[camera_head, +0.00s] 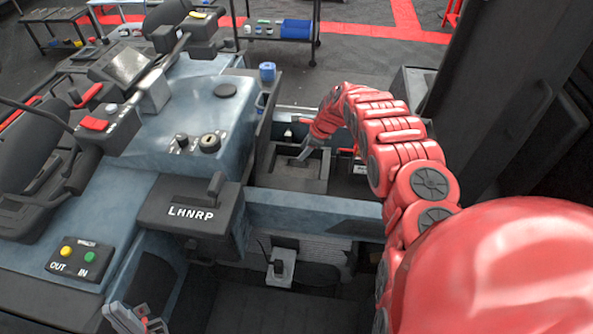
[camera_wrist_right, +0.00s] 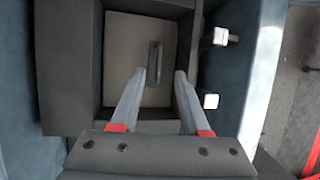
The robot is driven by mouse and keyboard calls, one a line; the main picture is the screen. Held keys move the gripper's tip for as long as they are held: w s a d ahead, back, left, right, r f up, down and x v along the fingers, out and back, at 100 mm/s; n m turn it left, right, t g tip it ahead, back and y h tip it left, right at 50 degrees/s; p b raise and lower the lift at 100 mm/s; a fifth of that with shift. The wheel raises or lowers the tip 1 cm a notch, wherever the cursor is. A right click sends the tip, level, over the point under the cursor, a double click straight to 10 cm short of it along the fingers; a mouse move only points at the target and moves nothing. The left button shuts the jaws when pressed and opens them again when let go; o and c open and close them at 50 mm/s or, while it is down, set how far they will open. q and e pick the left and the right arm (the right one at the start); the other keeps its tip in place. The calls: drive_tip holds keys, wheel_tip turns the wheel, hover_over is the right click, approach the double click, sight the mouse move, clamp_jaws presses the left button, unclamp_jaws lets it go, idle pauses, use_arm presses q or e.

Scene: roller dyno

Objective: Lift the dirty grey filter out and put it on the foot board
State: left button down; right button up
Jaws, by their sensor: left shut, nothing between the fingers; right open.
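In the right wrist view the grey filter (camera_wrist_right: 122,58) is a flat square panel with a dark upright handle (camera_wrist_right: 154,62), sitting inside a dark open box (camera_wrist_right: 65,65). The box also shows in the head view (camera_head: 265,178). My right gripper (camera_wrist_right: 160,76) is open, with one fingertip on each side of the handle's lower part; I cannot tell how far above it they are. In the head view this gripper (camera_head: 306,148) points down over the box. My left gripper (camera_head: 135,318) is shut and empty at the bottom left edge. The foot board appears to be the dark floor (camera_head: 255,308) below.
The box's walls stand close around the filter. A lever console marked LHNRP (camera_head: 190,208) and a panel with yellow and green buttons (camera_head: 80,256) lie to the left. A blue ledge (camera_head: 320,215) runs in front of the box. A white fitting (camera_head: 281,267) stands below it.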

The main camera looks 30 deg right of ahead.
sight(299, 165)
drive_tip(key=shift+w+a+f, duration=0.1)
drive_tip(key=shift+a+f, duration=0.1)
drive_tip(key=shift+f, duration=0.35)
drive_tip(key=shift+p+x, duration=0.3)
drive_tip(key=shift+x, duration=0.5)
drive_tip(key=shift+b+x, duration=0.85)
drive_tip(key=shift+x, duration=0.4)
clamp_jaws()
